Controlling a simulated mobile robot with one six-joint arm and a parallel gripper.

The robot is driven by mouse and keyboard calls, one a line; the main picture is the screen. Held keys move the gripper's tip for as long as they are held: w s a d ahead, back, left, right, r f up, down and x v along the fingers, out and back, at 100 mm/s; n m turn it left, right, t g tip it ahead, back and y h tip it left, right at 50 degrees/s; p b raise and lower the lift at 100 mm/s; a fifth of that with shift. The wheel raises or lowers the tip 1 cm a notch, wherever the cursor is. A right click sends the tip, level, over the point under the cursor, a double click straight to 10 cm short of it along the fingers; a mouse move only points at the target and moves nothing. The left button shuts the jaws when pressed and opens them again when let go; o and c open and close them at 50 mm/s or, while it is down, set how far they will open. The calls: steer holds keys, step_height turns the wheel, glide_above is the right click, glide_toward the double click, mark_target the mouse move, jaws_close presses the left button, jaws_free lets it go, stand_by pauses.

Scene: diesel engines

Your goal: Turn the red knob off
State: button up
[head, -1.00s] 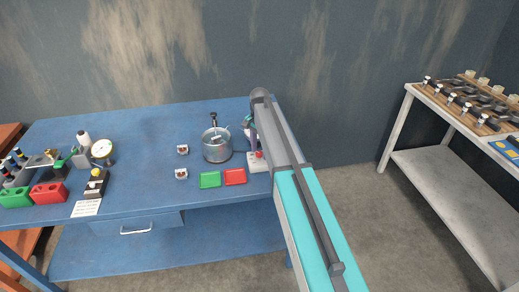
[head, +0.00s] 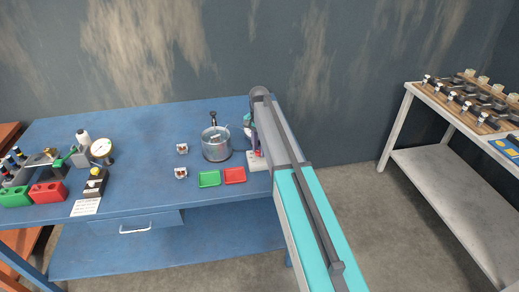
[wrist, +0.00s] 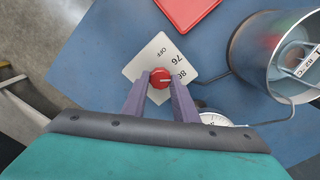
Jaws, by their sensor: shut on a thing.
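A white line on the knob points to the right, toward the "80" side. My gripper (wrist: 159,80) has its two purple fingers on either side of the knob and is shut on it. In the head view the plate (head: 253,164) lies at the right end of the blue bench, and my gripper (head: 256,150) reaches down to it. The knob is mostly hidden there by the fingers.
A metal pot (head: 216,146) stands left of the plate, with a cable (wrist: 215,78) running from the plate. A red tray (head: 234,175) and a green tray (head: 209,178) lie in front of the pot. A white dial (wrist: 215,119) shows near the right finger.

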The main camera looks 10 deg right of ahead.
steer(key=n+b, duration=0.1)
steer(key=n, duration=0.3)
steer(key=shift+n, duration=0.3)
steer(key=n+b, duration=0.1)
steer(key=n, duration=0.7)
steer(key=shift+a+n, duration=0.1)
steer(key=shift+n, duration=0.3)
steer(key=shift+n+b, duration=0.4)
steer(key=shift+n, duration=1.4)
steer(key=o, duration=1.1)
steer(key=shift+c, duration=0.2)
steer(key=shift+r, duration=0.15)
